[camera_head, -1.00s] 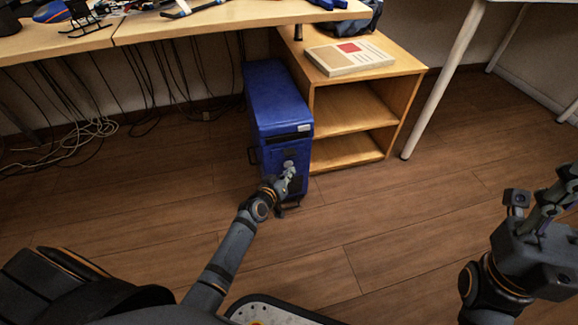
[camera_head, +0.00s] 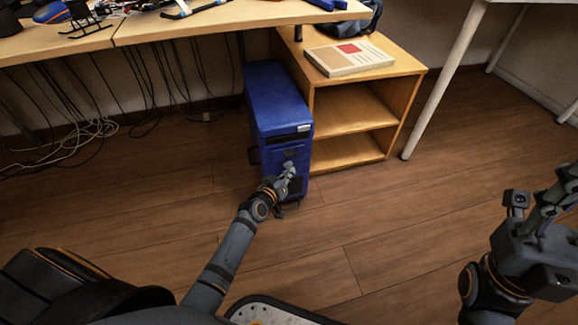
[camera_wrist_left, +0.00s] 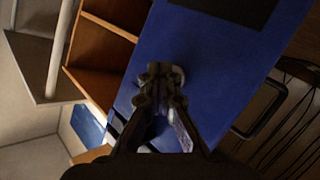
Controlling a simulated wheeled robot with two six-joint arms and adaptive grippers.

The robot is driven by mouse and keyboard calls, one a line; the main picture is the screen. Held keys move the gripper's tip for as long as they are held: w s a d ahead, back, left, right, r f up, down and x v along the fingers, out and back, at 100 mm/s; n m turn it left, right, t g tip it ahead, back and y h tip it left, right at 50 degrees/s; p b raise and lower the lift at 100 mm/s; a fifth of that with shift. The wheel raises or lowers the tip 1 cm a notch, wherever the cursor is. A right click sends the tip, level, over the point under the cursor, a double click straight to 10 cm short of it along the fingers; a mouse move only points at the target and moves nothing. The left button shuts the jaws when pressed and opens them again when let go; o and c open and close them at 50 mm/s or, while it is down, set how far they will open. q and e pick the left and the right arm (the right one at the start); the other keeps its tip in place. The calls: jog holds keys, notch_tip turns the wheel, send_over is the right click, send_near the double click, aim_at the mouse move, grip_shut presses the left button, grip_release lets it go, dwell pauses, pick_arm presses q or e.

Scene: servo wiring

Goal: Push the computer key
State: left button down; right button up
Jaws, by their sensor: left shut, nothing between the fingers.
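The blue computer tower (camera_head: 277,100) stands on the floor under the desk, its front facing me. My left gripper (camera_head: 289,168) is shut and empty, with its fingertips at the front of the tower.
A wooden shelf (camera_head: 350,107) with a book (camera_head: 349,57) on top stands right beside the tower. The desk (camera_head: 200,22) is above and behind. Cables (camera_head: 85,135) hang at the left. The wooden floor in front is clear.

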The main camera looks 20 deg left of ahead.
dwell(0.4)
pick_arm(q)
jog(key=shift+w+a, duration=0.25)
jog(key=shift+w, duration=0.1)
dwell(0.4)
jog(key=shift+s+d, duration=0.25)
jog(key=shift+s, duration=0.1)
jog(key=s+d, duration=0.3)
jog(key=s, duration=0.2)
jog(key=shift+d, duration=0.2)
